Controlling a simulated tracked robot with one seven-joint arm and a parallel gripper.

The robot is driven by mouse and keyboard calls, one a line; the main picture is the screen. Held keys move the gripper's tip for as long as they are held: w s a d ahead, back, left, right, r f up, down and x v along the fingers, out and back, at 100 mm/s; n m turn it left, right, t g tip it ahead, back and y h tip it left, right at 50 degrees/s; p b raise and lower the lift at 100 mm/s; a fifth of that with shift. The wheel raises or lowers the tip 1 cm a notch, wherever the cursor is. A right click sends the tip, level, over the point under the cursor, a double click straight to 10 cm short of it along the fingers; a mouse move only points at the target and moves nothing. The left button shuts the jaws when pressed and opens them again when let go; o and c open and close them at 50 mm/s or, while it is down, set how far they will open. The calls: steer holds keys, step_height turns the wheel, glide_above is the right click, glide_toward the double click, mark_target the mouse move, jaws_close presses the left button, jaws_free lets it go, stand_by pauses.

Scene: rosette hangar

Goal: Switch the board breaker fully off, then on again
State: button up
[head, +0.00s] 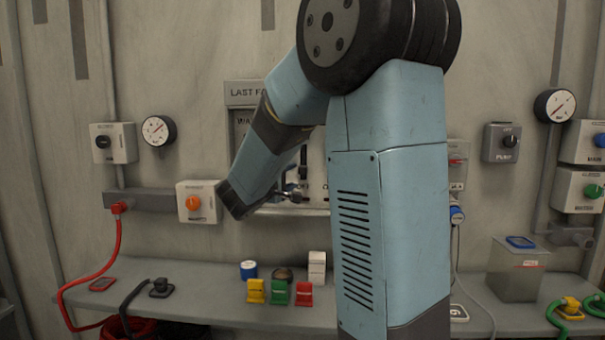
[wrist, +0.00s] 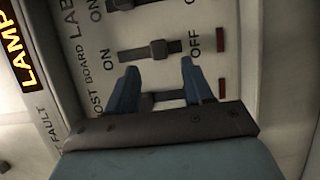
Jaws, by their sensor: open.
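In the wrist view a pale breaker panel (wrist: 230,15) carries rows of dark sliding handles, with ON at the left and OFF at the right. The board breaker (wrist: 158,48), in the row beside the word BOARD, has its handle near the middle of its slot, between ON and OFF. My gripper (wrist: 159,66) is open, its two blue fingers apart. The handle shows just beyond the gap between the fingertips; I cannot tell whether they touch it. In the head view my gripper (head: 297,190) is at the wall panel, largely hidden by my arm.
Another breaker handle (wrist: 122,4) sits toward ON in the row above. The POST row is partly hidden behind my fingers. A lit LAMP sign (wrist: 15,45) is at the left. A box with an orange knob (head: 194,202) is left of my arm; a shelf (head: 200,285) holds small blocks below.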

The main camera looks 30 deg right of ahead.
mark_target(302, 172)
steer(key=x, duration=0.7)
steer(key=shift+a, duration=0.1)
jaws_close()
stand_by(0.4)
